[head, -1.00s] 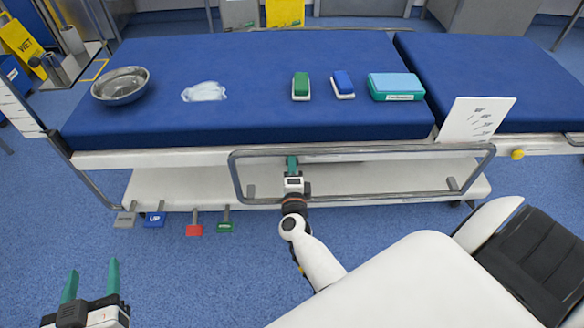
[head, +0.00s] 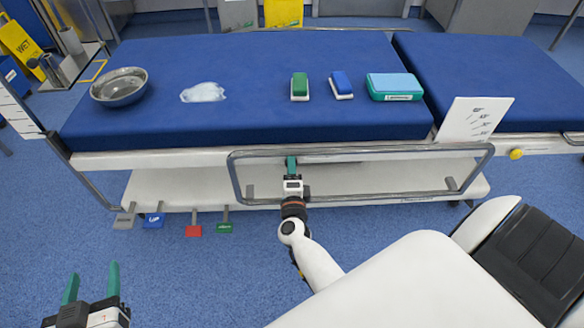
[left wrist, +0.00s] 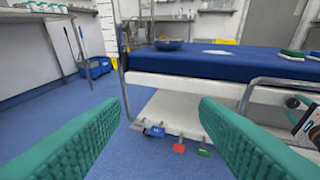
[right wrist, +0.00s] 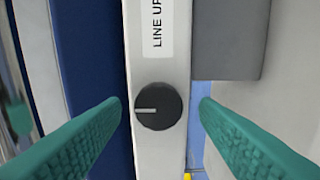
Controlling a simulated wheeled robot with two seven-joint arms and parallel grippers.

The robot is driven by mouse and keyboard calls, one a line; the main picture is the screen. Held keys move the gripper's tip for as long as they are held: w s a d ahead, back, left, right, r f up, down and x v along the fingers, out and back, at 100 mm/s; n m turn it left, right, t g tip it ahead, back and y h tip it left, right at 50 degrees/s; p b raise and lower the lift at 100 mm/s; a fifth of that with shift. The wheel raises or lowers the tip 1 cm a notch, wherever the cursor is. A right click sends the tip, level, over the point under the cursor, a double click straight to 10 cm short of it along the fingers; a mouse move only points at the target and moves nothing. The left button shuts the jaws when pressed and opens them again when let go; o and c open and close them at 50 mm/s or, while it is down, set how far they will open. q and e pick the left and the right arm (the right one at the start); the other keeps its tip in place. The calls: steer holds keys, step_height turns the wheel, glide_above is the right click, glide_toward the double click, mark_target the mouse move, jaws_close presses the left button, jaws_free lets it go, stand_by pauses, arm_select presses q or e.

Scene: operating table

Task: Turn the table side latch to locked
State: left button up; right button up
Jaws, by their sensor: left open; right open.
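The latch is a round dark knob (right wrist: 158,106) with a pale pointer line, set on the white side rail of the table (right wrist: 158,70). In the right wrist view its line points to the left, and a "LINE UP" label (right wrist: 153,25) sits above it. My right gripper (right wrist: 158,108) is open, with a green finger on each side of the knob and gaps showing. In the head view my right gripper (head: 291,164) is at the table's near side by the metal side rail frame (head: 360,152), hiding the knob. My left gripper (head: 92,282) is open and empty above the floor at lower left.
A metal bowl (head: 119,87), a white cloth (head: 203,92), a green brush (head: 300,86), a blue brush (head: 341,84) and a teal-and-blue box (head: 394,87) lie on the blue table. Several coloured pedals, including a red one (head: 193,230), stick out below. A white card (head: 474,120) stands at right.

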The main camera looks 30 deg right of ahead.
arm_select(q)
steer(key=s+a+f+g+y+p, duration=0.1)
steer(key=s+a+f+g, duration=0.1)
steer(key=s+f+g, duration=0.2)
steer(key=shift+s+f+g+y+p, duration=0.3)
steer(key=shift+f+g, duration=0.2)
steer(key=shift+f, duration=0.45)
arm_select(e)
steer(key=v, duration=1.1)
arm_select(q)
steer(key=shift+a, duration=0.1)
arm_select(e)
steer(key=shift+s, duration=0.1)
